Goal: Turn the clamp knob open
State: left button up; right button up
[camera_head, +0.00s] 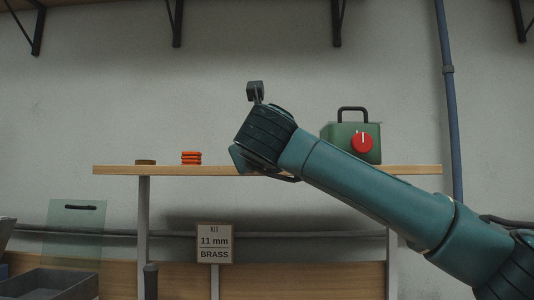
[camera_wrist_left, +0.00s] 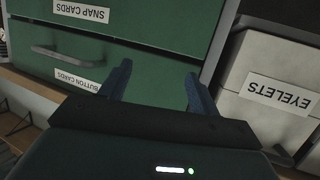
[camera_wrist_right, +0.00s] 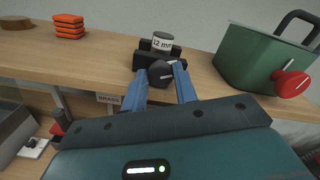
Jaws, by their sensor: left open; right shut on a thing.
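The clamp knob (camera_wrist_right: 160,74) is round and black with a white line across its face. It sits on the front of a black clamp (camera_wrist_right: 147,58), which holds a pale cylinder marked "12 mm" (camera_wrist_right: 163,40) on a wooden shelf. My right gripper (camera_wrist_right: 161,70) is shut on the knob, one blue finger on each side. In the head view my right arm (camera_head: 350,190) reaches up to the shelf and hides the clamp and knob. My left gripper (camera_wrist_left: 158,72) is open and empty, facing a green drawer front (camera_wrist_left: 155,80).
The shelf (camera_head: 120,170) also holds a green box with a red knob (camera_head: 340,130), a stack of orange pieces (camera_head: 191,158) and a brown disc (camera_head: 145,162). A sign (camera_head: 214,257) reads "KIT 11 mm BRASS". A drawer labelled "EYELETS" (camera_wrist_left: 270,105) stands beside the green drawers.

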jog(key=shift+r, duration=0.1)
pick_arm(q)
jog(key=shift+w+a+r, duration=0.1)
pick_arm(e)
jog(key=o, duration=1)
jog(key=shift+c, duration=0.2)
jog(key=shift+s, duration=0.1)
pick_arm(q)
jog(key=shift+w+d+f+m+b, duration=0.15)
jog(key=shift+d+f+m+b, duration=0.15)
jog(key=shift+f+b, duration=0.4)
jog(key=shift+w+d+f+m+b, duration=0.2)
jog(key=shift+d+f+b, duration=0.15)
jog(key=shift+f+b, duration=0.35)
pick_arm(e)
jog(key=s, duration=1.3)
